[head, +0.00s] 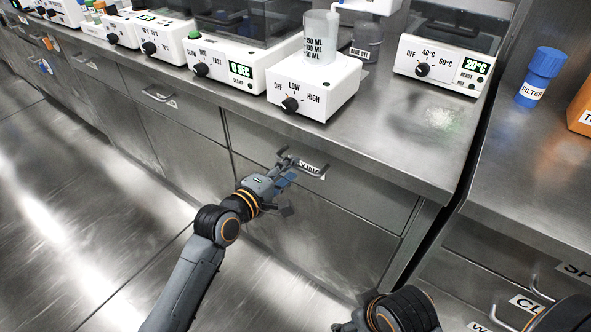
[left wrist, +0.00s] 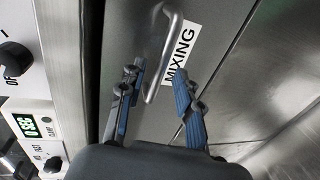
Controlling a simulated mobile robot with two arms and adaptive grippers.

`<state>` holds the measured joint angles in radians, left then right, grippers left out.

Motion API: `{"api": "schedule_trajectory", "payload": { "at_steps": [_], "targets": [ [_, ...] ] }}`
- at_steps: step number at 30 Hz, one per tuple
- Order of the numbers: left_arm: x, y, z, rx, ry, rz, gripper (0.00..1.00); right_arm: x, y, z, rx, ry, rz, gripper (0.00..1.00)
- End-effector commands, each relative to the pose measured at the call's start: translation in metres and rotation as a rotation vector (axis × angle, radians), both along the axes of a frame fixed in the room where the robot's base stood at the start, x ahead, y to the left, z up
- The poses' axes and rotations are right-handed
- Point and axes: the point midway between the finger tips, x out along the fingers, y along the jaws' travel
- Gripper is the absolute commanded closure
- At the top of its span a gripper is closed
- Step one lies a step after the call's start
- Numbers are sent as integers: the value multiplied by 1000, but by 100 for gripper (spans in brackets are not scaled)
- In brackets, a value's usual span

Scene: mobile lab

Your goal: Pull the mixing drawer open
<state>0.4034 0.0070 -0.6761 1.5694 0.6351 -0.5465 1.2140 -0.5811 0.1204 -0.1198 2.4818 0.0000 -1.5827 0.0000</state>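The mixing drawer (head: 366,196) is a steel front under the counter and looks flush with the cabinet. Its bar handle (head: 318,173) has a white MIXING label beside it, partly covered by my gripper in the head view. My left gripper (head: 289,169) is at the handle. In the left wrist view, my left gripper (left wrist: 158,88) is open, with its two blue-padded fingers apart. The near end of the handle (left wrist: 168,40) lies between the fingertips, closer to the left finger; contact is unclear. My right arm is at the bottom edge of the head view, its gripper mostly cut off.
On the counter above stands a white mixer (head: 312,88) with a beaker (head: 319,40) on it. A white heater (head: 446,66) is to the right. Other drawers flank this one, with another handle (head: 500,318) at lower right. The floor (head: 110,220) in front is clear.

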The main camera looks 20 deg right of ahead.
Motion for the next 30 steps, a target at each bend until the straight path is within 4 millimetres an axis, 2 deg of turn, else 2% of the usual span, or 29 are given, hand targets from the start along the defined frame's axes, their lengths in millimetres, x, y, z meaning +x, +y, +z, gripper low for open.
{"api": "schedule_trajectory", "payload": {
  "at_steps": [3,7,17,18,23,30],
  "targets": [
    [11,-14,-6,1,0,0,66,1,0,-7,1,-4,0,14],
    [18,-23,-7,0,0,0,66,2,0,-10,1,-7,0,14],
    [20,-26,-7,1,1,0,66,2,0,-10,1,-8,1,14],
    [20,-26,-7,1,1,0,68,2,1,-10,1,-8,1,14],
    [20,-26,-7,1,1,0,100,2,1,-10,1,-8,1,14],
    [20,-25,-7,1,1,0,100,2,1,-10,2,-8,2,14]
  ]
}}
